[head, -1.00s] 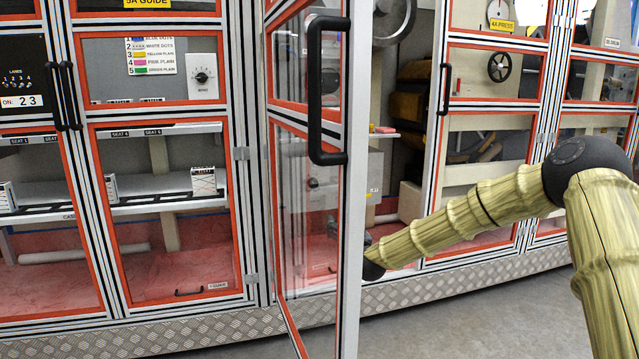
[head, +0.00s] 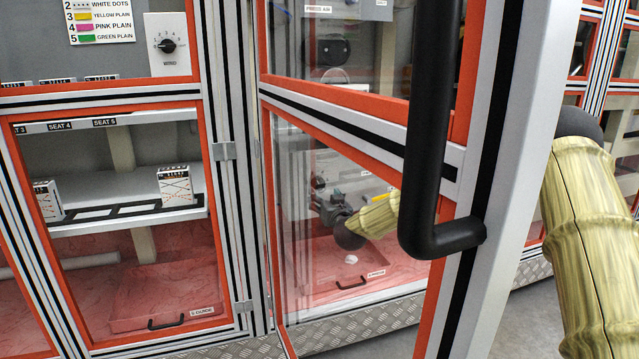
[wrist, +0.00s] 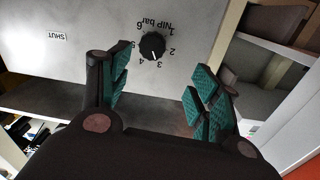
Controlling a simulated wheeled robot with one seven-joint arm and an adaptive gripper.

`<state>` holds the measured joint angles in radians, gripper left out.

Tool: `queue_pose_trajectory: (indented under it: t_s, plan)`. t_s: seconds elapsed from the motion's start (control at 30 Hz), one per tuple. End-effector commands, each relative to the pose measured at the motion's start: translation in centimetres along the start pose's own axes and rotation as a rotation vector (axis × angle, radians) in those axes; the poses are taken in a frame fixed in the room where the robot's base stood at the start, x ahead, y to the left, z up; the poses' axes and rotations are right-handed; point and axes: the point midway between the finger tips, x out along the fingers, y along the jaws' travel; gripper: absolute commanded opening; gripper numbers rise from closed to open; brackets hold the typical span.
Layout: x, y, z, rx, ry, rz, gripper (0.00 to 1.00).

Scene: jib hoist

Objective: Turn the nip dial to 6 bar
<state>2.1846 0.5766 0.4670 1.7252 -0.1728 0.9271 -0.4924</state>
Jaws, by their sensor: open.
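The nip dial (wrist: 152,46) is a round black knob on a pale panel in the wrist view, with the numbers 1 to 6 around it and the words "NIP bar". It appears upside down, and its white mark points toward the 3 and 4 side, nearer the 3. My gripper (wrist: 160,86) is open and empty, its green-padded fingers spread below the dial in the picture and apart from it. In the head view my gripper (head: 327,200) shows small through the glass door. I cannot make out the nip dial there.
An open glazed door (head: 350,115) with orange edging and a long black handle (head: 428,130) stands between the head camera and my gripper. A "SHUT" label (wrist: 57,36) is on the dial's panel. A dark ledge (wrist: 60,98) runs below the panel.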

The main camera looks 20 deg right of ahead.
Motion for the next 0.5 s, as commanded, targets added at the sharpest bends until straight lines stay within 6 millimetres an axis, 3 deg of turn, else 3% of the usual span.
queue_pose_trajectory:
  t_s: [0.2, 0.5]
  plan:
    - [2.0, 2.2, 0.0, 0.0, 0.004, 0.023, 0.63]
    - [6.7, 2.8, -0.1, 0.0, 0.004, 0.026, 0.63]
